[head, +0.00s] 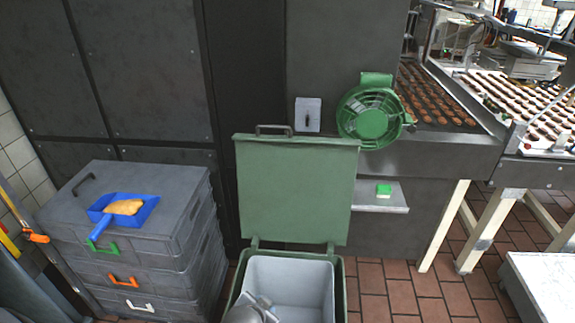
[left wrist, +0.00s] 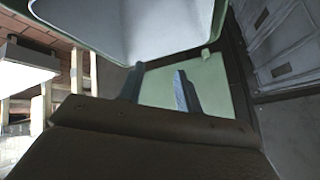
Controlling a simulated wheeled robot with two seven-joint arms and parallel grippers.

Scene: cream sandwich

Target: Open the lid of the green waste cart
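The green waste cart (head: 341,290) stands at the bottom middle of the head view. Its green lid (head: 296,190) is raised upright behind the opening, with a dark handle at its top edge. The pale grey inside (head: 290,280) of the cart is exposed. My left gripper (head: 262,300) shows as a grey shape at the cart's front left, over the opening. In the left wrist view my left gripper's two fingers (left wrist: 160,78) are apart with nothing between them. The lid (left wrist: 213,85) lies behind them and the cart's rim (left wrist: 150,58) is above. My right gripper is out of view.
Stacked grey crates (head: 150,235) stand left of the cart, with a blue scoop (head: 104,214) on top. A green fan-like unit (head: 372,118) and a small shelf (head: 385,203) are right of the lid. Tiled floor (head: 400,295) is free at the right.

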